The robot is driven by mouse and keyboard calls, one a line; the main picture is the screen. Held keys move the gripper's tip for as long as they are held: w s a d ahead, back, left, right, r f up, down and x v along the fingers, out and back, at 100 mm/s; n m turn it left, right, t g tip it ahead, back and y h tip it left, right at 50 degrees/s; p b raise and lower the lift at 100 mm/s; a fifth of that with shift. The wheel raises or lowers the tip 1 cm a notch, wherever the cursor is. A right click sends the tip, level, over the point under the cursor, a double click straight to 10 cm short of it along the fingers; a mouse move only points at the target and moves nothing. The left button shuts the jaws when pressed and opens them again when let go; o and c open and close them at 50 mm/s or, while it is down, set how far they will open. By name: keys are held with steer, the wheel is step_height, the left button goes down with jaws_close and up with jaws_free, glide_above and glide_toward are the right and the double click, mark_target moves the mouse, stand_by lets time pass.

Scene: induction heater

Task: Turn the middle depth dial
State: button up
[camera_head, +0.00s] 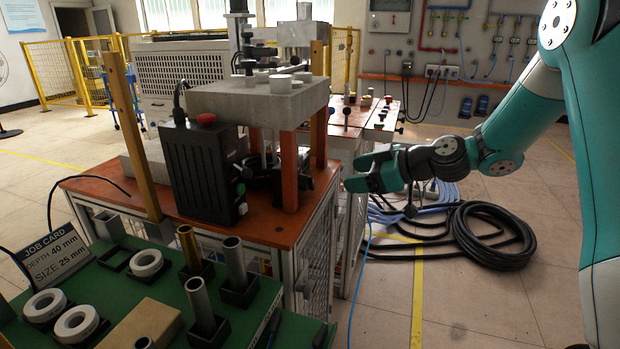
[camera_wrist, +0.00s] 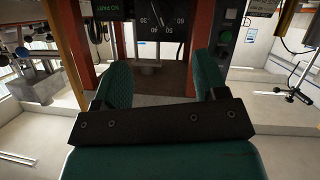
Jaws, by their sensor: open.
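In the wrist view, a dark dial face (camera_wrist: 161,20) with pale numbers shows upside down at the top edge, partly cut off. I cannot tell whether it is the middle depth dial. My gripper (camera_wrist: 162,78) is open and empty, its two green fingers pointing toward the machine below the dial in the picture, apart from it. In the head view, my gripper (camera_head: 357,174) is right of the heater machine (camera_head: 262,102), beside its orange post. The dial is not visible in the head view.
A job card (camera_head: 52,247) reads depth 40 mm, size 25 mm. A green bench (camera_head: 256,312) holds rings and tubes at the front left. Buttons (camera_wrist: 225,37) sit right of the dial. Coiled black hose (camera_head: 492,238) lies on the floor. Floor at the lower right is clear.

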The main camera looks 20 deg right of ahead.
mark_target(313, 181)
steer(key=p+x, duration=0.1)
steer(key=x, duration=1.1)
steer(key=shift+w+a, duration=0.1)
steer(key=shift+a, duration=0.05)
steer(key=shift+c, duration=0.5)
steer(key=c, duration=0.8)
steer(key=shift+m, duration=0.3)
steer(key=shift+w+m+g+y+p, duration=0.15)
steer(key=shift+m+g+y+p, duration=0.7)
steer(key=shift+m, duration=0.85)
steer(key=shift+g, duration=0.35)
